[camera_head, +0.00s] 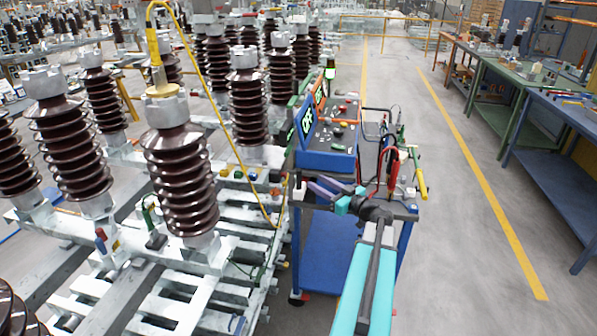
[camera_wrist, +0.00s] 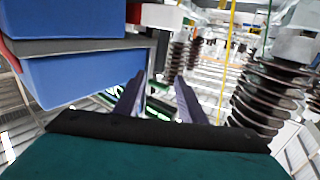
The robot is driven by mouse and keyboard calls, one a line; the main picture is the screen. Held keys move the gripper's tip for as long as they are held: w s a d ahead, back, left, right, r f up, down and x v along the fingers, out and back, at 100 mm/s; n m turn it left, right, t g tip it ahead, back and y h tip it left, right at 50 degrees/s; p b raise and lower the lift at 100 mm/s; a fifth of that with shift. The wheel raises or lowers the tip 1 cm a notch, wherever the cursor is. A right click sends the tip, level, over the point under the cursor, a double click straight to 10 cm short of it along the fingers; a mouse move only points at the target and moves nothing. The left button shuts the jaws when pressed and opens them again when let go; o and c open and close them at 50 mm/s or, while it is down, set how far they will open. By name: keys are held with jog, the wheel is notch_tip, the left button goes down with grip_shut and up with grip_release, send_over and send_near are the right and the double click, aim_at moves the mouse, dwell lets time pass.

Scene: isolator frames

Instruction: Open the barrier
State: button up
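My gripper (camera_head: 312,188) reaches left over the near end of a blue cart, its purple fingers in front of the blue control box. In the wrist view my gripper (camera_wrist: 160,82) has its two fingers apart, with nothing held between them. Yellow railings (camera_head: 400,18) cross the far end of the aisle; a yellow post (camera_head: 127,97) stands among the frames on the left. I cannot tell which of these is the barrier.
Brown ribbed insulators (camera_head: 180,180) on pale metal frames (camera_head: 170,300) fill the left, close to my gripper. Tools and red cables (camera_head: 391,170) crowd the cart. Workbenches (camera_head: 560,110) line the right. The grey aisle (camera_head: 455,240) with yellow lines is clear.

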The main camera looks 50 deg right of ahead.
aim_at(301, 173)
jog(key=w+p, duration=0.2)
jog(key=w, duration=0.3)
jog(key=w+p, duration=0.2)
jog(key=w, duration=0.3)
jog(key=shift+w+d, duration=0.2)
jog(key=shift+w, duration=0.2)
jog(key=shift+c, duration=0.3)
grip_shut()
